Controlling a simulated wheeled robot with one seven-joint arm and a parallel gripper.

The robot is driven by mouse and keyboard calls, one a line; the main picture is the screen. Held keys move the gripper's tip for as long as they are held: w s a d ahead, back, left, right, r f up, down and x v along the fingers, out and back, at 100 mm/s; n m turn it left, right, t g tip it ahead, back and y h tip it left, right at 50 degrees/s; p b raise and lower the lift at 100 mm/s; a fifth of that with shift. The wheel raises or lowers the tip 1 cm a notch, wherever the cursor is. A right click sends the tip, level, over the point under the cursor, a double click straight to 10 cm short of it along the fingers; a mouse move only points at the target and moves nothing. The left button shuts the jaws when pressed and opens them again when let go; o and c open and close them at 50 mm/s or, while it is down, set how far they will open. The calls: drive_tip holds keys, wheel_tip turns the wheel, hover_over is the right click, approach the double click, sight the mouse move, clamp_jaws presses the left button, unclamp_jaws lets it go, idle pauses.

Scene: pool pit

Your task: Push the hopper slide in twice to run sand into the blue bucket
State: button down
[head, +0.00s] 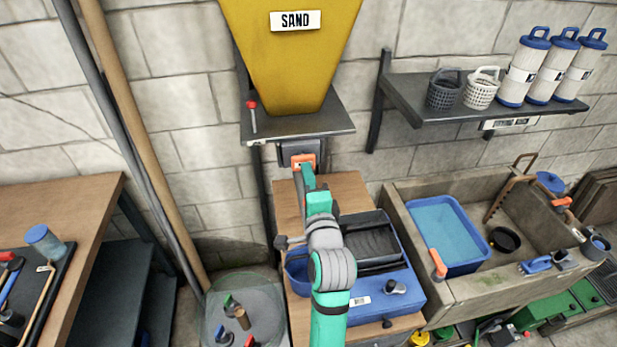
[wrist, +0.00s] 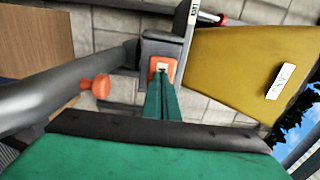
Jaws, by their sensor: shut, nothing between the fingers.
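The yellow hopper (head: 290,65) with a SAND label stands over a dark shelf against the wall; it also shows in the wrist view (wrist: 235,70). Under the shelf is a dark outlet with the orange-faced slide (head: 303,160). In the wrist view, the orange face (wrist: 163,64) lies straight ahead of the fingertips. My gripper (head: 307,174) is shut and empty, its tips (wrist: 162,88) at or very near the orange face; contact cannot be told. The blue bucket (head: 297,272) stands below, partly hidden by my arm. Its contents are not visible.
A red-handled lever (head: 252,105) stands at the shelf's left end. A blue machine (head: 385,290) sits on the wooden bench right of the bucket. A stone sink (head: 470,295) with a blue tub (head: 445,230) is farther right. Long poles (head: 145,150) lean at left.

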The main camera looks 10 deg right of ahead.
sight(304, 160)
drive_tip(key=shift+w, duration=0.1)
drive_tip(key=shift+w+a, duration=0.2)
drive_tip(key=shift+w, duration=2.4)
drive_tip(key=shift+a+r, duration=0.1)
drive_tip(key=shift+s, duration=0.4)
drive_tip(key=s+d, duration=0.1)
drive_tip(key=s, duration=1.2)
drive_tip(key=shift+s, duration=0.2)
